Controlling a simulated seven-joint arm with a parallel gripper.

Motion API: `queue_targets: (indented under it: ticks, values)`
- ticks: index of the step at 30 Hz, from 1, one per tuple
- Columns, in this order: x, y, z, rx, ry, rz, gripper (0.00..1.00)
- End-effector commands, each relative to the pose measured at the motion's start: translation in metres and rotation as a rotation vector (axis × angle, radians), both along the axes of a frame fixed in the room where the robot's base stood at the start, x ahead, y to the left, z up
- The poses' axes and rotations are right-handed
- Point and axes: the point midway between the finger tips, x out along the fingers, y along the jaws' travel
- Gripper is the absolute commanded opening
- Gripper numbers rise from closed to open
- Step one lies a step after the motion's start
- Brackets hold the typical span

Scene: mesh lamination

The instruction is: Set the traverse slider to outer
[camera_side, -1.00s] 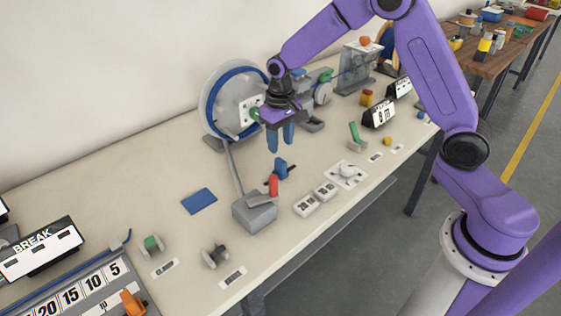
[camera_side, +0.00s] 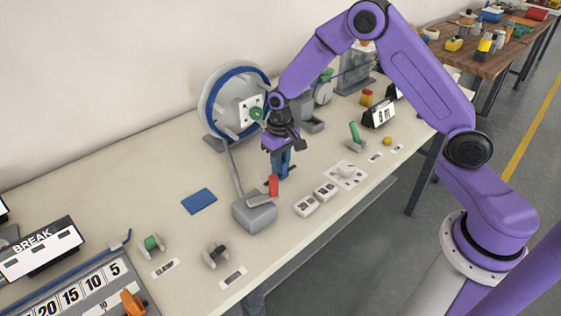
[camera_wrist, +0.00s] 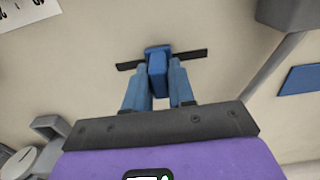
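The traverse slider shows in the wrist view as a blue knob (camera_wrist: 157,68) on a thin black bar (camera_wrist: 190,54). The knob sits near the middle of the bar, with bar showing on both sides. My gripper (camera_wrist: 160,72) points down at it, one blue finger on each side of the knob. Whether the fingers press on it or leave a small gap cannot be told. In the side view my gripper (camera_side: 280,172) is low over the bench at the slider, and its fingers mostly hide the knob. No slider position labels are readable.
The large blue-rimmed wheel (camera_side: 209,100) is behind. White button plates (camera_side: 306,206) and a white dial plate (camera_side: 345,175) lie to the right. A blue pad (camera_side: 199,201) lies left.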

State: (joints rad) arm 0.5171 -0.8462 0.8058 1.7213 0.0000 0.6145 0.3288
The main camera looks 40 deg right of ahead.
Motion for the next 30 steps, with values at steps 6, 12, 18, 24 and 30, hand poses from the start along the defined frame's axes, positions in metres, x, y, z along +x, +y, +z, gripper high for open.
queue_targets:
  ticks: [6,12,18,24,30]
  values:
    - [0.0,-0.002,0.0,0.0,0.0,-0.001,0.0]
    - [0.001,-0.03,0.001,0.0,-0.001,-0.005,0.0]
    - [0.001,-0.052,0.001,0.0,0.0,-0.002,0.0]
    - [0.001,-0.056,0.001,-0.001,-0.001,-0.002,0.0]
    - [0.001,-0.058,0.001,-0.002,-0.001,-0.004,0.45]
